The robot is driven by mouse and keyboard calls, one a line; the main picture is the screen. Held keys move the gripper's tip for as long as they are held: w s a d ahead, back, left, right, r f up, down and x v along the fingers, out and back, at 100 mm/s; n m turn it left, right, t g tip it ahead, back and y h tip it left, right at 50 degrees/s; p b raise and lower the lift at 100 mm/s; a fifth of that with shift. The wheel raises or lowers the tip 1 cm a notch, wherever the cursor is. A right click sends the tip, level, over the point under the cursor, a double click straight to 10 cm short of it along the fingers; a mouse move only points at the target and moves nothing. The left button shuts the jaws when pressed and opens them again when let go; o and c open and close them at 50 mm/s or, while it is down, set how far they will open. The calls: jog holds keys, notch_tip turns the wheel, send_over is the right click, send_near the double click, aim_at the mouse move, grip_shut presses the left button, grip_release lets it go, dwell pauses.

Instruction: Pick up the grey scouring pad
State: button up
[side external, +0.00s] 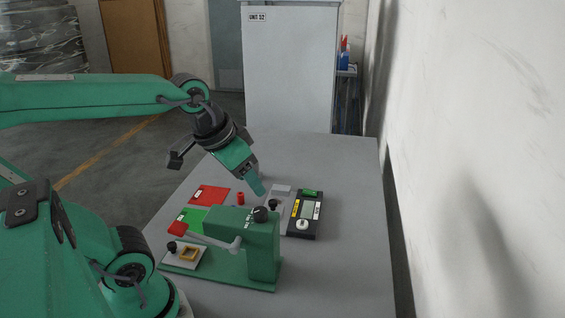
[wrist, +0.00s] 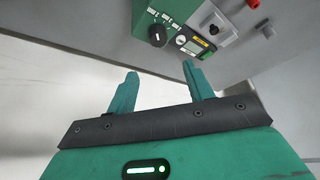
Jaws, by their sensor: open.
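My gripper (side external: 259,188) points down over the table behind the green dispenser frame (side external: 262,245). In the wrist view my gripper (wrist: 160,71) shows two green fingers spread apart with nothing between them. A small light grey flat piece (side external: 281,189) lies just right of the fingertips in the side view. I cannot tell for sure whether it is the grey scouring pad or part of the grey fixture (side external: 272,212) beside it. No other grey pad can be made out.
A dark device (side external: 305,215) with a white knob stands right of the frame. A white plate (side external: 184,256) sits at the front. The table's right side is clear, with a wall beyond.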

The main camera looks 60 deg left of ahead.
jog(key=w+a+r+n+g, duration=0.1)
jog(key=w+a+r+n, duration=0.15)
jog(key=w+a, duration=0.5)
jog(key=n+g, duration=0.4)
send_over(255, 167)
jog(key=shift+m, duration=0.25)
jog(key=f, duration=1.2)
jog(key=w+f, duration=0.1)
jog(key=f, duration=0.5)
jog(key=shift+a+f, duration=0.25)
jog(key=shift+f, duration=0.05)
jog(key=shift+s+a+f, duration=0.15)
jog(key=shift+a+f, duration=0.15)
jog(key=shift+f, duration=1.3)
jog(key=shift+f, duration=0.1)
jog(key=shift+a+f, duration=0.1)
jog(key=shift+f, duration=2.4)
jog(key=shift+c, duration=0.4)
